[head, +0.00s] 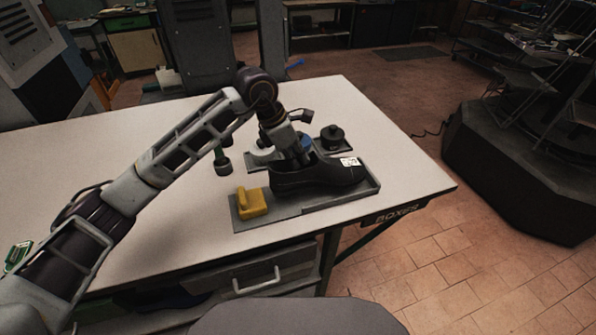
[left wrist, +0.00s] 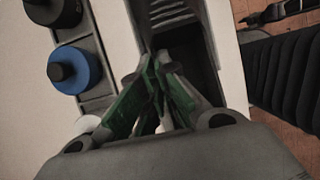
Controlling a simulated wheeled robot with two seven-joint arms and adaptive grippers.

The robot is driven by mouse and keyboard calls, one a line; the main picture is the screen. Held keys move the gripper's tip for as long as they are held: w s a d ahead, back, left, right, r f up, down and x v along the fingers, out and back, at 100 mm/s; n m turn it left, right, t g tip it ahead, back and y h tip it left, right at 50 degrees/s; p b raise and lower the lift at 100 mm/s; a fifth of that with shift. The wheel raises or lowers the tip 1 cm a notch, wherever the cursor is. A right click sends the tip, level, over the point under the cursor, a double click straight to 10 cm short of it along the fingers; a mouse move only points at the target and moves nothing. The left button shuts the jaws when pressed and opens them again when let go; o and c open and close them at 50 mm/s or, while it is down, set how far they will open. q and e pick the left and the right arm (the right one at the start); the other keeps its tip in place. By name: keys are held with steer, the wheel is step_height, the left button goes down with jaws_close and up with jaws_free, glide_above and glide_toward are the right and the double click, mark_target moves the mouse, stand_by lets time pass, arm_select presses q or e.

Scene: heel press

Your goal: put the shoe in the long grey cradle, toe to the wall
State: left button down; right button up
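The black shoe (head: 318,176) is over the long grey cradle (head: 290,212), its toe pointing right to the raised end wall (head: 375,183). It looks roughly level; I cannot tell whether its sole rests fully on the cradle. My left gripper (head: 301,160) points down at the shoe's collar, near the heel end. In the left wrist view the green-padded fingers (left wrist: 158,62) come together at the edge of the shoe's dark opening (left wrist: 195,60) and look closed on the collar; the pinch itself is partly hidden. My right gripper is not in view.
A yellow block (head: 251,203) sits at the cradle's left end. Behind the shoe, a smaller tray holds a black knob (head: 332,138), a blue knob (left wrist: 74,70) and a white round piece (head: 262,154).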

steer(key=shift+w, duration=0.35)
arm_select(q)
steer(key=shift+f, duration=0.1)
